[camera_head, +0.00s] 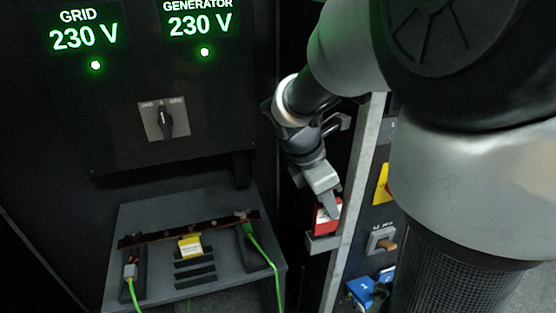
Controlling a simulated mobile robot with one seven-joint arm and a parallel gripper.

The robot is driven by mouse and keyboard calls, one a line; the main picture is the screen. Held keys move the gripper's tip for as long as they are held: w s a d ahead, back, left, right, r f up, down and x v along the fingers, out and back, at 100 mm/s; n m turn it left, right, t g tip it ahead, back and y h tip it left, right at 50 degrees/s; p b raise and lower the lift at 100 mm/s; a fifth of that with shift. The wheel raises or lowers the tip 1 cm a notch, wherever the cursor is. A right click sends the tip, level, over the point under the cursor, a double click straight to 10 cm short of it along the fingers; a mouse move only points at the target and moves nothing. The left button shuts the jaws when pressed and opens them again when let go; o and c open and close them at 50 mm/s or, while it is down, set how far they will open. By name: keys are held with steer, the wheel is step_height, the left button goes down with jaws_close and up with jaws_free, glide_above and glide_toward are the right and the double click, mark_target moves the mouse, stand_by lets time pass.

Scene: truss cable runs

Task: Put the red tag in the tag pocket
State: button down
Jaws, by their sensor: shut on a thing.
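The red tag (322,222), with a white area on its face, is upright at the right of the dark cabinet. My gripper (332,208) comes down from above and is shut on the tag's upper part. The tag's lower edge is at the pocket's top. I cannot tell how deep it sits inside, as the pocket's front hides that. The gripper fingers hide part of the tag.
A grey shelf (146,213) at lower left carries a copper bar (150,236), green cables and a yellow tag (190,246). A selector switch (166,122) is on the panel above. My arm covers the upper right.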

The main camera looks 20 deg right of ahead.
mark_target(327, 220)
step_height(327, 220, down, 5)
steer(key=shift+r+b, duration=0.15)
steer(key=shift+b, duration=0.25)
steer(key=shift+d, duration=0.2)
steer(key=shift+f, duration=0.2)
steer(key=shift+f, duration=0.15)
steer(key=c, duration=1.7)
jaws_free()
steer(key=shift+c, duration=0.2)
